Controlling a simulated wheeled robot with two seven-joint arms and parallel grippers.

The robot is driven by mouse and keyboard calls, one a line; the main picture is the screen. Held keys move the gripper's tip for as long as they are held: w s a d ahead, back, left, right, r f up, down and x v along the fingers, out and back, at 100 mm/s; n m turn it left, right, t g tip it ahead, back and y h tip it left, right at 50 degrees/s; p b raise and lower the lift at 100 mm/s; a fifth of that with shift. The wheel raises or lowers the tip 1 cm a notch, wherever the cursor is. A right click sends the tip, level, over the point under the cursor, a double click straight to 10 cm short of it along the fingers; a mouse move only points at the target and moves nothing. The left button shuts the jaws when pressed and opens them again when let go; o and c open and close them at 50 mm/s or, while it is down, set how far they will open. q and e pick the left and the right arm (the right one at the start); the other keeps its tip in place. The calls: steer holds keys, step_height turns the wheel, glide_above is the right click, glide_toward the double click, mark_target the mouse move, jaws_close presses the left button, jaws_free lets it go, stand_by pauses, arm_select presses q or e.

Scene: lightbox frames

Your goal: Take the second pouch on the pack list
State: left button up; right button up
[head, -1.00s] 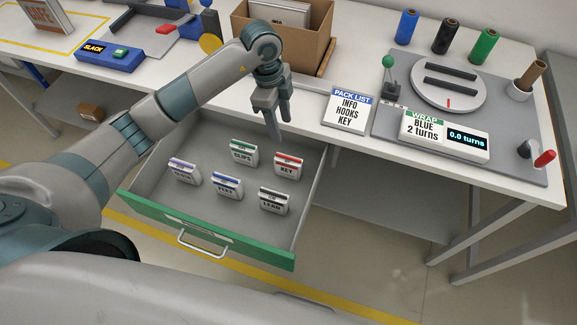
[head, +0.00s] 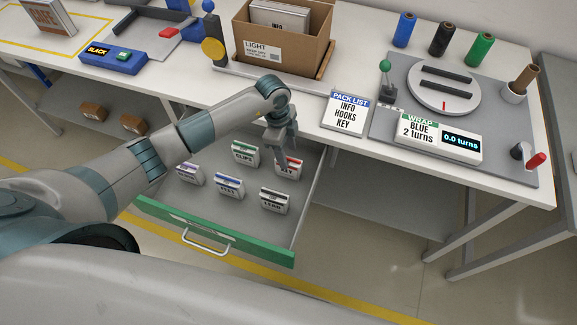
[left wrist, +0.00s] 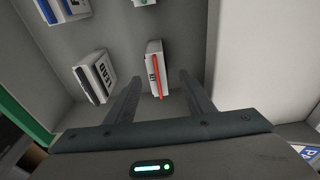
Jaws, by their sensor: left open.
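The pack list (head: 346,112) reads INFO, HOOKS, KEY. The pouches stand in the open drawer (head: 268,253). The red-striped KEY pouch (head: 289,168) is at the back right, partly covered by my left gripper. The others are the green CLIPS pouch (head: 244,155), a purple pouch (head: 189,175) whose label I cannot read clearly, a blue pouch (head: 229,187) with a small label, and the black LEAD pouch (head: 274,201). No readable label says HOOKS. My left gripper (head: 281,157) is open above the KEY pouch; in the left wrist view the red-striped pouch (left wrist: 155,68) shows between its fingers. My right gripper is out of view.
A cardboard box (head: 283,45) on the bench holds a card reading INFO. The wrap station (head: 443,83) with a turntable and a "BLUE 2 turns" display (head: 440,138) is to the right. Film rolls stand behind it. The bench edge lies close above the drawer.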

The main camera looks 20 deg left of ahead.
mark_target(288, 160)
arm_select(q)
steer(key=shift+f+p, duration=0.4)
steer(key=shift+p, duration=0.1)
steer(key=f, duration=0.1)
steer(key=f+p, duration=0.1)
steer(key=f, duration=0.1)
steer(key=shift+s+d, duration=0.2)
steer(key=shift+d+f+p, duration=0.1)
steer(key=shift+f+p, duration=0.2)
steer(key=shift+f, duration=0.4)
steer(key=c, duration=1.1)
